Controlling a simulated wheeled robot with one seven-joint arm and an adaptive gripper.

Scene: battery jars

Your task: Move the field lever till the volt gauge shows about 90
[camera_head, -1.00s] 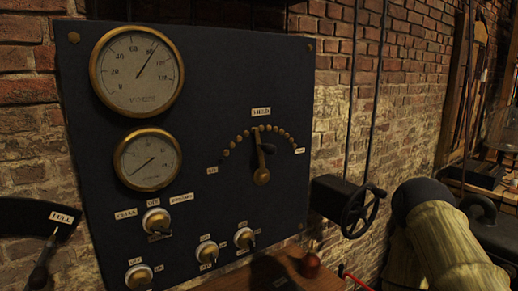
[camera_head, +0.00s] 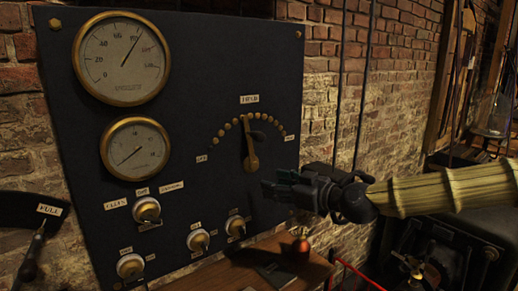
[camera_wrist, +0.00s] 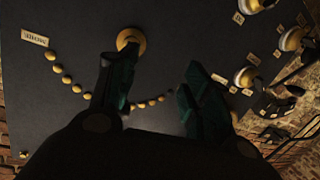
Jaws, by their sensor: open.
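A smaller gauge (camera_head: 135,149) and several brass switches (camera_head: 198,240) sit lower on the panel. A wooden shelf (camera_head: 225,278) with a red-brown knob (camera_head: 300,248) juts out below. Two dark cords hang against the brick wall (camera_head: 400,70) at right.

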